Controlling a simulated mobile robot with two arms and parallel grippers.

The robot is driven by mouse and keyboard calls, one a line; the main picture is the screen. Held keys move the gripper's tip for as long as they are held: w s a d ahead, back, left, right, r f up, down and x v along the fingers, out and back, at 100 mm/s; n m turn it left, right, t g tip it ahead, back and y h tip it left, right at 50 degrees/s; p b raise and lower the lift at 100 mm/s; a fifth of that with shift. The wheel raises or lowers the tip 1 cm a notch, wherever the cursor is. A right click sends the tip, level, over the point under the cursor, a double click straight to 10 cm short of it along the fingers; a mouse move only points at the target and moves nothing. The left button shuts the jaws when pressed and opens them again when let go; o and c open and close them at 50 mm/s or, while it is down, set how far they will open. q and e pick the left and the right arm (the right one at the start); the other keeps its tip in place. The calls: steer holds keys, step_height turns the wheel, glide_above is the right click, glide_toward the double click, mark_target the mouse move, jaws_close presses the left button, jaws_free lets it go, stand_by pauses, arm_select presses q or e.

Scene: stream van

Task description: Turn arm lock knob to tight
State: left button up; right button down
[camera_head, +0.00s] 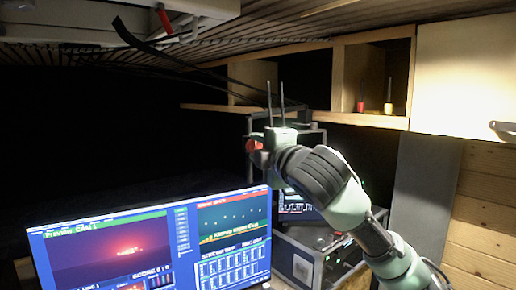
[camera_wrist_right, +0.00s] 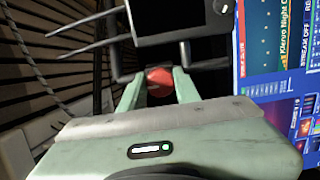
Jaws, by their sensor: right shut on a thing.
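A red knob (camera_head: 254,146) shows at the left side of my right gripper in the head view, above the monitor's top right corner. In the right wrist view the red knob (camera_wrist_right: 160,80) sits between the two pale green fingers of my right gripper (camera_wrist_right: 157,86). The gripper is shut on it. The fingers and the gripper's body hide part of the knob, and I cannot read its turn position or any marking. My left gripper is in neither view.
A lit monitor (camera_head: 150,250) stands at lower left, close below my right gripper. A black device (camera_wrist_right: 180,20) with thin antennas is close beyond the knob. Wooden shelves (camera_head: 345,75) run behind. Equipment cases (camera_head: 300,262) stand under my right arm.

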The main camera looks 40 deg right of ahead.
steer(key=c, duration=1)
jaws_free()
steer(key=b+v, duration=0.3)
steer(key=v, duration=0.4)
steer(key=shift+s, duration=0.4)
